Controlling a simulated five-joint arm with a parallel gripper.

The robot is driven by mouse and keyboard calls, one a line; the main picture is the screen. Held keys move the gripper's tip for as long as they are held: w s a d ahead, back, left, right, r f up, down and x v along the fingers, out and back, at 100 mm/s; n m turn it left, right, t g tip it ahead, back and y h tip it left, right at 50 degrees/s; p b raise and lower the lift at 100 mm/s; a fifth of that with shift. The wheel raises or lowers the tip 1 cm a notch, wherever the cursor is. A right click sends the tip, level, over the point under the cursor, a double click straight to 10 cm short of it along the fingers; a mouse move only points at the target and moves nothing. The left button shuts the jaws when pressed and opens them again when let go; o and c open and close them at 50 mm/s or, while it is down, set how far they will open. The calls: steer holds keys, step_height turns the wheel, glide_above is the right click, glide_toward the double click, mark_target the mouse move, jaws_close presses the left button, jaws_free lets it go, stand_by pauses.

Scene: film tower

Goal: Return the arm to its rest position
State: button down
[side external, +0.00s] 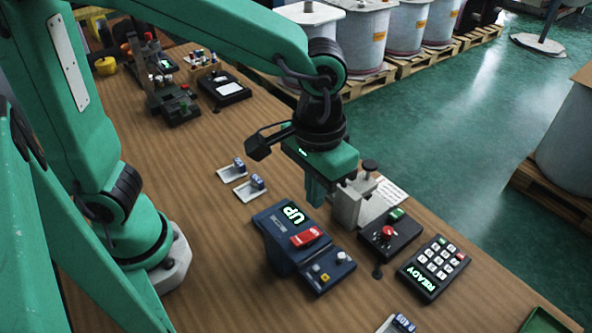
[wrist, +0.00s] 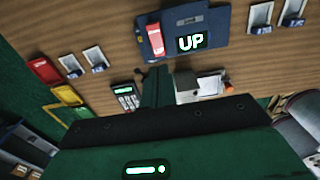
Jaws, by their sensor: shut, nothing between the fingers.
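My gripper (side external: 316,198) is shut and empty, pointing down above the wooden bench (side external: 190,215). In the side view it hangs behind the dark blue unit (side external: 275,240), which has a lit "UP" display and a red lever, and just left of a grey metal block (side external: 350,205). I cannot tell the exact gap to that block. In the wrist view, my green finger (wrist: 157,88) reaches past the gripper body, and the blue unit (wrist: 220,20) lies beyond it. My arm is bent over the bench, its upper link reaching out from the left.
A black box with a red button (side external: 403,243) and a "READY" keypad (side external: 433,270) stand right of the blue unit. Small white trays (side external: 231,173) lie left of it. More equipment (side external: 170,90) stands at the far end. Drums (side external: 361,45) line the floor behind.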

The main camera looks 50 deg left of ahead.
steer(key=s+a+r+t, duration=0.2)
steer(key=a, duration=0.8)
steer(key=s+a+r+t, duration=0.1)
steer(key=a+r+t, duration=0.2)
steer(key=a, duration=0.7)
steer(key=shift+s+a+t, duration=0.2)
steer(key=shift+s+t, duration=0.1)
steer(key=shift+s, duration=0.05)
